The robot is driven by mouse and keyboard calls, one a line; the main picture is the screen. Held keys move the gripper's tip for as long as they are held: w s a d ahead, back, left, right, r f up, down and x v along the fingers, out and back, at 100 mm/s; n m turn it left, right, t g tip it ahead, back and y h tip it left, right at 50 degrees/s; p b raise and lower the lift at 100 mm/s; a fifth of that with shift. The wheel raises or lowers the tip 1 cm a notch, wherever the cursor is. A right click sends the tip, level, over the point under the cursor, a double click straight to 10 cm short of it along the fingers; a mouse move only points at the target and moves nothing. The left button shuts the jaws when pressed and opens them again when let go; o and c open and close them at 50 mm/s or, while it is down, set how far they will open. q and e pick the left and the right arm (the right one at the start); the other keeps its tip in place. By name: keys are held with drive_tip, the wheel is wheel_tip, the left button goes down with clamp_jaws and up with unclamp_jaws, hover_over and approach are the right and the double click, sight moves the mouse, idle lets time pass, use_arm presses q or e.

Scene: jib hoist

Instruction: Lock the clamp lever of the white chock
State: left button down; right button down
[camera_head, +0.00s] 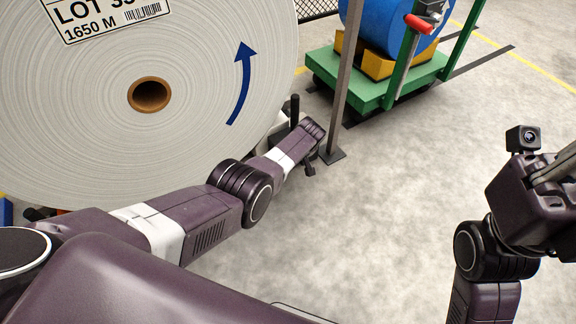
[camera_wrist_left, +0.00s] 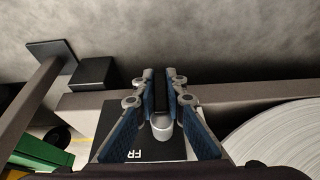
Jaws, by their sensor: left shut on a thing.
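My left gripper (camera_wrist_left: 163,78) is shut on a dark, narrow bar (camera_wrist_left: 161,100), which looks like the clamp lever. A pale rounded end shows just below the bar between the fingers. In the head view my left arm reaches to the lower right side of the big paper roll, and its fingers are mostly hidden by the wrist. A black upright post (camera_head: 294,110) stands beside the wrist. A white part (camera_head: 274,122), perhaps the white chock, shows behind my arm, mostly covered. My right gripper is at the right edge, partly cut off, away from the roll.
The large paper roll (camera_head: 200,130) fills the left. A grey post (camera_head: 345,85) on a foot plate stands right beside my left wrist. A green cart (camera_head: 385,92) with a blue roll (camera_head: 375,25) stands at the back. The floor at centre right is clear.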

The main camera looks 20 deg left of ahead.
use_arm(q)
drive_tip(key=shift+a, duration=0.15)
drive_tip(key=c, duration=2)
unclamp_jaws()
drive_tip(key=shift+o, duration=0.2)
drive_tip(key=shift+r, duration=0.1)
drive_tip(key=shift+d+r, duration=0.35)
drive_tip(key=shift+r, duration=0.1)
drive_tip(key=v, duration=1)
drive_tip(key=shift+s+r, duration=0.25)
drive_tip(key=shift+r, duration=0.05)
drive_tip(key=shift+w, duration=0.1)
